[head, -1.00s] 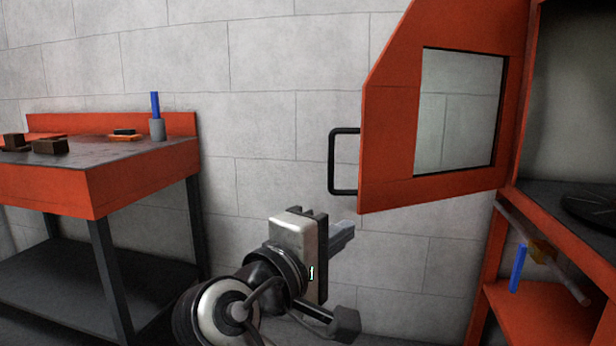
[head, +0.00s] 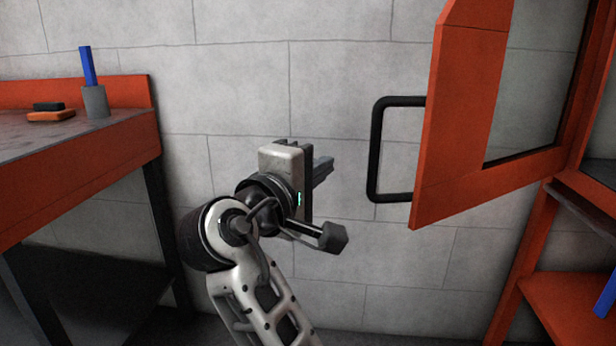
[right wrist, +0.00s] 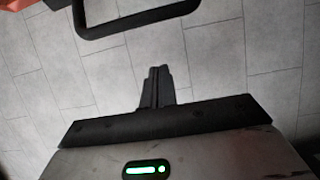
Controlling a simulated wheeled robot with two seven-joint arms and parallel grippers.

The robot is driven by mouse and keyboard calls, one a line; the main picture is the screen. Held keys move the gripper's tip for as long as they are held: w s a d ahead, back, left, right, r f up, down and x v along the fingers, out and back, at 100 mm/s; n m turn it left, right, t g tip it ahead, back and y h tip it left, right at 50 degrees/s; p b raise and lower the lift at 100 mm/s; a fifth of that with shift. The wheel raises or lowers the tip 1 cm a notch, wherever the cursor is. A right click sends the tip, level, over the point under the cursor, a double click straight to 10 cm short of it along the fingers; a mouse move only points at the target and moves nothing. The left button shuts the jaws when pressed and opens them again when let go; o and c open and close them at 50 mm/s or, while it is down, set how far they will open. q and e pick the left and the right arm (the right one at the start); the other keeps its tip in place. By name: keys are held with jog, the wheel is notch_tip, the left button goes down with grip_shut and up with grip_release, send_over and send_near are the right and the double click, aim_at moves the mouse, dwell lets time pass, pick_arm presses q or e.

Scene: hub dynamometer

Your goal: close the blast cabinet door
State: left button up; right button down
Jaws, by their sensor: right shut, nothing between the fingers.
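The orange blast cabinet door (head: 462,130) stands open at the right of the head view, with a window (head: 540,75) in it. Its black bar handle (head: 376,150) sticks out from the door's left edge. My right gripper (head: 325,170) is shut and empty, to the left of the handle and apart from it. The orange cabinet (head: 560,215) is cut off by the right edge. My left gripper is not in view.
An orange workbench (head: 90,170) with dark legs stands at the left. On it are a grey cup (head: 95,102) with a blue stick (head: 87,66) and an orange block (head: 50,116). A blue bar (head: 606,296) hangs at the cabinet. The grey wall is bare between bench and door.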

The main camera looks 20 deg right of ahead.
pick_arm(q)
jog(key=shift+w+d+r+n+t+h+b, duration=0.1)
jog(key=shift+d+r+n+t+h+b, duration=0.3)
jog(key=shift+b, duration=0.6)
pick_arm(e)
jog(key=d, duration=0.5)
jog(key=shift+s+d, duration=0.2)
jog(key=shift+s, duration=0.2)
